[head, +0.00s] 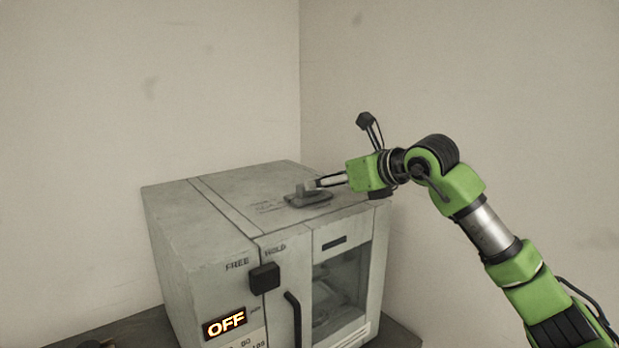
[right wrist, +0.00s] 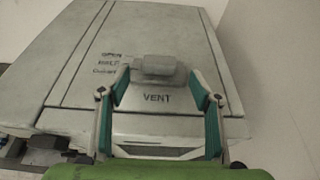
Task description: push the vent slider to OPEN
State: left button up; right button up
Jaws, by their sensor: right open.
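The vent slider is a grey raised block on a flat plate, on top of the grey machine; it shows in the head view (head: 308,199) and the right wrist view (right wrist: 154,66). Position labels (right wrist: 110,62) stand to its left, OPEN at the far end, and the block sits beside the lower labels; its exact mark is unclear. VENT is printed on the near side. My right gripper (right wrist: 158,86) is open, its fingertips on either side of the slider's near part; I cannot tell whether they touch it. It also shows in the head view (head: 318,183). My left gripper is out of view.
The machine (head: 170,240) has a glass door window (head: 340,290), a dark handle (head: 293,318), a black FREE/HOLD knob (head: 264,277) and a lit OFF display (head: 225,324). Walls stand behind and to the right. The rest of its top is clear.

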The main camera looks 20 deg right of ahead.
jog(key=p+x, duration=0.1)
jog(key=x, duration=0.3)
jog(key=shift+w+a, duration=0.15)
jog(key=shift+w, duration=0.2)
jog(key=p+x, duration=0.1)
jog(key=x, duration=0.2)
jog(key=shift+w+a+f+p, duration=0.1)
jog(key=shift+w+f+p, duration=0.1)
jog(key=shift+f+p, duration=0.1)
jog(key=shift+w+f, duration=0.1)
jog(key=shift+w, duration=0.05)
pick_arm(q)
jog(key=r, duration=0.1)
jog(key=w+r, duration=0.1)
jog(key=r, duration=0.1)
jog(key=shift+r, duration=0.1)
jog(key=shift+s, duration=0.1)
pick_arm(e)
jog(key=shift+c, duration=0.3)
